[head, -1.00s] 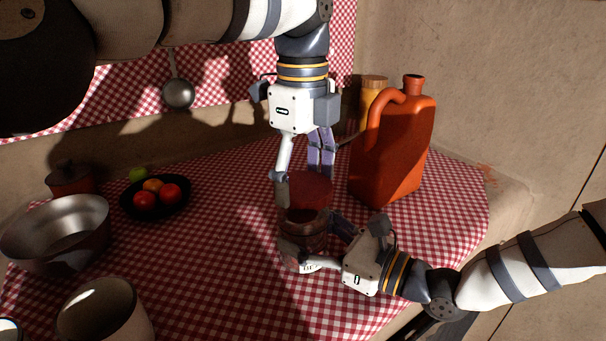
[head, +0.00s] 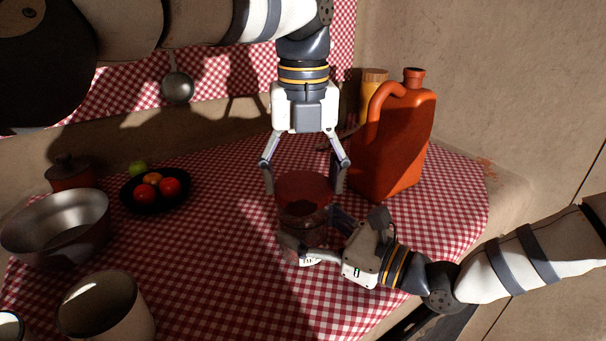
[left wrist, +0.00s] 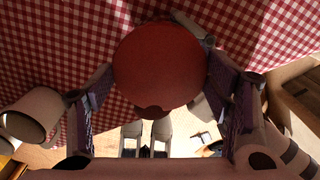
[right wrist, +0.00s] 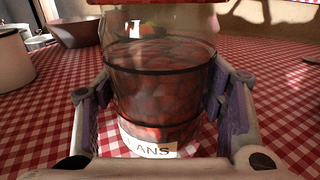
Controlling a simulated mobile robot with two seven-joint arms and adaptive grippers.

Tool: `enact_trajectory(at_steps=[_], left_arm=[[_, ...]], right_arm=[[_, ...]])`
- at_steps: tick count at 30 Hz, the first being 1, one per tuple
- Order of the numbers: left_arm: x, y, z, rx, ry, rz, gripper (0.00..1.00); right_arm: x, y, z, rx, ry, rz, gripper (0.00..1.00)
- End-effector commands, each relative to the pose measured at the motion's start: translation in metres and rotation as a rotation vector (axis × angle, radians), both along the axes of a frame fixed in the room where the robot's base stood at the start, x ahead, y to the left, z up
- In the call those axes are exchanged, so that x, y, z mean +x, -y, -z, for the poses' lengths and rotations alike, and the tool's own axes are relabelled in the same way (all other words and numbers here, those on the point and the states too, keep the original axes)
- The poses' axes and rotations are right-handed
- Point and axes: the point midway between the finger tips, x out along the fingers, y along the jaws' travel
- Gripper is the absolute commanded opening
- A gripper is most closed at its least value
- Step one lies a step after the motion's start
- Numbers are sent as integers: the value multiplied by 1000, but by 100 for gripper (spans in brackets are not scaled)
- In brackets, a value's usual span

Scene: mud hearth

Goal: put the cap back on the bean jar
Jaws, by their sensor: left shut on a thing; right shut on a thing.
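The bean jar (head: 305,216) stands upright on the checkered cloth, glass, with beans inside and a white label; it fills the right wrist view (right wrist: 160,85). My right gripper (head: 312,232) is shut around the jar's body from the right. The round red cap (head: 304,185) is level over the jar's mouth, and its top shows in the left wrist view (left wrist: 160,65). My left gripper (head: 303,180) points down and is shut on the cap's sides. The cap's lower edge (right wrist: 160,2) shows at the jar's top; I cannot tell whether it is seated.
A black fruit plate (head: 155,203), a metal bowl (head: 55,225) and a mug (head: 105,308) are at the left. The cloth in front of the jar is clear.

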Motion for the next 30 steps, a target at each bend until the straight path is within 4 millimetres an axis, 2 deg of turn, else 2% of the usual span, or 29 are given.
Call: enact_trajectory(at_steps=[1, 4, 6, 9, 17, 18, 20, 30], left_arm=[[0, 0, -1, -2, 1, 129, 58], [0, 1, -1, -3, 0, 376, 58], [0, 1, -1, -3, 0, 489, 58], [0, 1, -1, -2, 0, 567, 58], [0, 1, -1, -2, 0, 577, 58], [0, 1, -1, -2, 0, 576, 79], [0, 1, -1, -2, 0, 576, 92], [0, 1, -2, -2, 0, 575, 92]], right_arm=[[0, 0, 0, 0, -1, 1, 0], [0, 0, 0, 0, -1, 1, 0], [0, 0, 0, 0, -1, 1, 0], [0, 0, 0, -1, -2, 1, 0], [0, 0, 1, -1, -2, 1, 0], [0, 0, 1, -1, -2, 1, 0], [0, 0, 1, -1, -2, 1, 0], [0, 0, 1, -1, -2, 1, 0]])
